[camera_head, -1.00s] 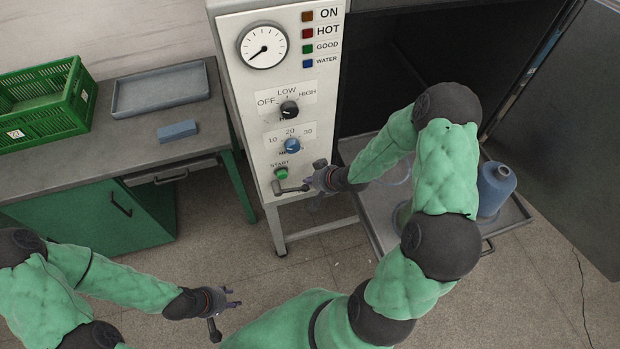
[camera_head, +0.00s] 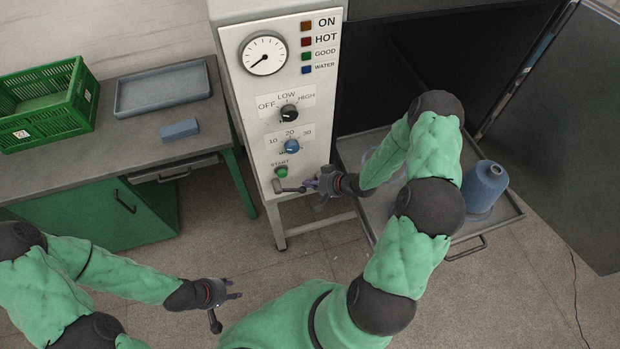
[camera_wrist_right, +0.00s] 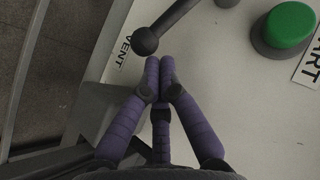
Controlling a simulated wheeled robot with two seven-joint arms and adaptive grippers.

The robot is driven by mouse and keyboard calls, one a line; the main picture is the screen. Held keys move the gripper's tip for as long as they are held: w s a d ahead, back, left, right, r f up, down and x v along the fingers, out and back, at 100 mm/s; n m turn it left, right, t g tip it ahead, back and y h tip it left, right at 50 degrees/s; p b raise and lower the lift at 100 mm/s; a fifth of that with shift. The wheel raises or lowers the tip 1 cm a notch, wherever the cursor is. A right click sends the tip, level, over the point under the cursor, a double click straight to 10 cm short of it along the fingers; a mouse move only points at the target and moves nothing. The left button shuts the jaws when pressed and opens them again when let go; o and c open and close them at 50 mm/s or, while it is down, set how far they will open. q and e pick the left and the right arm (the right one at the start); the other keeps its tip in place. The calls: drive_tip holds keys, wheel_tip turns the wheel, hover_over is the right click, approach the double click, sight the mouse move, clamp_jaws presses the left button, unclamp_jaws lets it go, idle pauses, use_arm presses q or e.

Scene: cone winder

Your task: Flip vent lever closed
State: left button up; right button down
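The vent lever (camera_head: 290,189) is a dark grey bar low on the white control panel, below the green START button (camera_head: 281,172). In the head view it lies about level. In the right wrist view its ball knob (camera_wrist_right: 145,41) sits beside the VENT label, just past my fingertips. My right gripper (camera_head: 314,184) is at the lever's right end. In the right wrist view its purple fingers (camera_wrist_right: 160,62) are drawn together with nothing between them; whether they touch the knob I cannot tell. My left gripper (camera_head: 238,289) hangs over the floor, fingers spread and empty.
The panel has a black knob (camera_head: 289,112), a blue knob (camera_head: 291,146) and a gauge (camera_head: 263,53). A blue cone (camera_head: 485,187) stands on a grey tray (camera_head: 503,217) at right. A bench with a green crate (camera_head: 45,112) is at left.

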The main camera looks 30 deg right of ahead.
drive_tip(key=w+a+f+m+t+y+b, duration=0.1)
drive_tip(key=a+f+y+b, duration=0.2)
drive_tip(key=f, duration=0.6)
drive_tip(key=shift+w+a+f+b, duration=0.25)
drive_tip(key=shift+a+b, duration=1.1)
drive_tip(key=shift+a, duration=0.4)
drive_tip(key=shift+r, duration=0.1)
drive_tip(key=v, duration=1.2)
drive_tip(key=shift+s+a, duration=0.1)
